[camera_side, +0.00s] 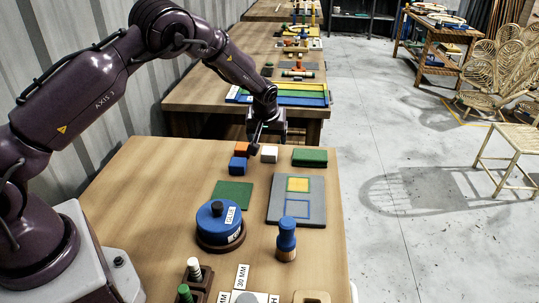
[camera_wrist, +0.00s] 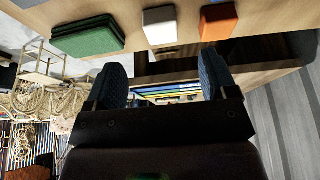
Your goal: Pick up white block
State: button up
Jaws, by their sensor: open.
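The white block (camera_side: 269,154) sits on the wooden table near its far edge, between the orange and green blocks. It also shows at the top of the wrist view (camera_wrist: 160,26), its pale face plain and uncovered. My gripper (camera_side: 267,144) is over the far edge of the table, close to the white block. In the wrist view my gripper (camera_wrist: 162,78) has its two dark blue fingers wide apart with nothing between them. The white block lies ahead of the fingers in that view, apart from them.
An orange block (camera_side: 242,148) and a blue block (camera_side: 238,164) stand left of the white block. A green block (camera_side: 310,157) lies to its right. A green mat (camera_side: 233,194), a grey board (camera_side: 312,209) and a blue round object (camera_side: 220,226) are nearer. Another table (camera_side: 180,98) stands beyond.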

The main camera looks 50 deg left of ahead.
aim_at(269, 154)
jog(key=x, duration=0.9)
jog(key=shift+c, duration=0.4)
jog(key=c, duration=0.9)
